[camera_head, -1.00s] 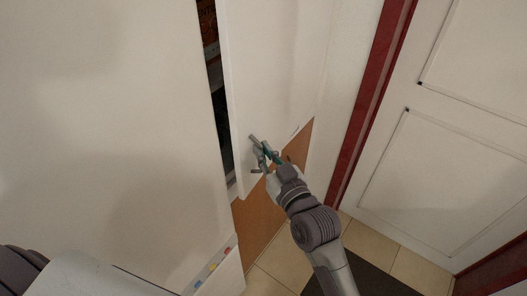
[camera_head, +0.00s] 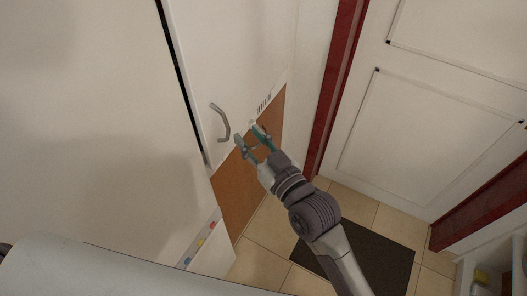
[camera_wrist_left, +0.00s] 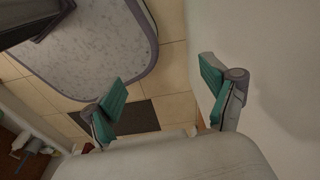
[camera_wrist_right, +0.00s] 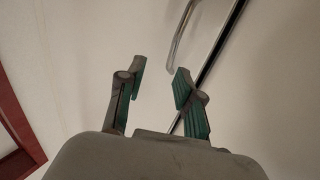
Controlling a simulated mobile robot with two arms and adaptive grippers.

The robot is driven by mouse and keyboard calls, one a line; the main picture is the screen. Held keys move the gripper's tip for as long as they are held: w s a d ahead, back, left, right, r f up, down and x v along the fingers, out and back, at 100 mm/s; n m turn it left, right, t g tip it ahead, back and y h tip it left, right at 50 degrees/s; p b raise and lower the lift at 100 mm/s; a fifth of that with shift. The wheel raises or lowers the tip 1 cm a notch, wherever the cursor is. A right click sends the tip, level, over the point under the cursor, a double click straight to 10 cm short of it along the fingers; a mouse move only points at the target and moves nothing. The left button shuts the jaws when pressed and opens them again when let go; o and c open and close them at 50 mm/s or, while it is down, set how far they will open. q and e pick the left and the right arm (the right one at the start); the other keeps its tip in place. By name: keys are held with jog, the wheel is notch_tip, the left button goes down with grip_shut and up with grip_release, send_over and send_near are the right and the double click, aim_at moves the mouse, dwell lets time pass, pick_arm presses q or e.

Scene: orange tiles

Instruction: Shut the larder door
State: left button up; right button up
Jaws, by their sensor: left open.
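The larder door (camera_head: 235,55) is a tall white panel with a curved metal handle (camera_head: 226,122). Only a narrow dark gap (camera_head: 178,70) shows along its left edge, beside the neighbouring white panel. My right gripper (camera_head: 249,136) is open and empty, just to the right of the handle and apart from it. In the right wrist view, the open fingers (camera_wrist_right: 160,78) are in front of the white surface. The handle (camera_wrist_right: 181,35) and the dark gap (camera_wrist_right: 222,40) show beyond them. My left gripper (camera_wrist_left: 162,85) is open and empty, showing only in its wrist view.
An orange-brown panel (camera_head: 240,195) lies below the larder door. A white panelled door (camera_head: 425,130) with red framing (camera_head: 335,85) stands at right. A dark mat (camera_head: 350,262) lies on the tiles. The left wrist view shows a rounded speckled surface (camera_wrist_left: 85,50).

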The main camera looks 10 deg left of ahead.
jog(key=v, duration=0.6)
dwell(0.3)
